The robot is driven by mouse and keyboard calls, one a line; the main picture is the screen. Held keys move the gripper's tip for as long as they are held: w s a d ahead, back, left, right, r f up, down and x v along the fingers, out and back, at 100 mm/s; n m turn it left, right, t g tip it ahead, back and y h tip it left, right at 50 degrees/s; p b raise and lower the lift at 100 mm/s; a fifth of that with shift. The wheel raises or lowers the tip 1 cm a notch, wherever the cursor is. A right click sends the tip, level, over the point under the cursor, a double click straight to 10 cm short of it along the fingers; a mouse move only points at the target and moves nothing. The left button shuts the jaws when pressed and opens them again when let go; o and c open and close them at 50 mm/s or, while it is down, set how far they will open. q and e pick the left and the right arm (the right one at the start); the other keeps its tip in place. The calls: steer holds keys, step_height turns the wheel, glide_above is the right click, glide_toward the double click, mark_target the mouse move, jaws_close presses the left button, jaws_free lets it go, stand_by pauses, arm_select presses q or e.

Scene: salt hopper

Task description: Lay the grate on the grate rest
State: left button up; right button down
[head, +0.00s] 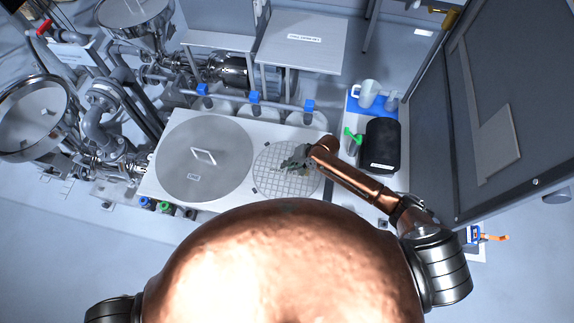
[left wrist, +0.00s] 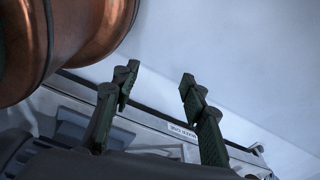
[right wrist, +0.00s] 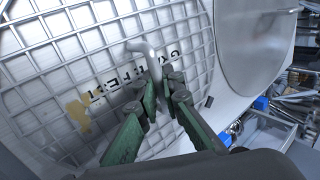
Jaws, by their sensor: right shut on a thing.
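The grate (head: 268,182) is a round pale grid on the white bench top, right of a large round lid. My right gripper (head: 298,160) is over its far-right part. In the right wrist view the grate (right wrist: 45,112) fills the left, and my right gripper (right wrist: 163,85) is shut on its bent grey handle (right wrist: 143,47). Dark lettering, partly readable as the grate rest (right wrist: 100,88) label, shows through the bars. I cannot tell whether the grate touches the rest or hovers just above it. My left gripper (left wrist: 158,85) is open and empty, away from the grate.
The grey lid (head: 205,180) with its handle lies just left of the grate. A black container (head: 381,143), a blue tray (head: 354,104) with a white jug (head: 367,93), and a green-topped item stand to the right. Blue-capped fittings (head: 255,97) line the back.

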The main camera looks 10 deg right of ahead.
steer(key=shift+f, duration=0.15)
arm_select(q)
steer(key=shift+s+f, duration=0.1)
steer(key=shift+s, duration=0.7)
arm_select(e)
steer(key=c, duration=2)
jaws_free()
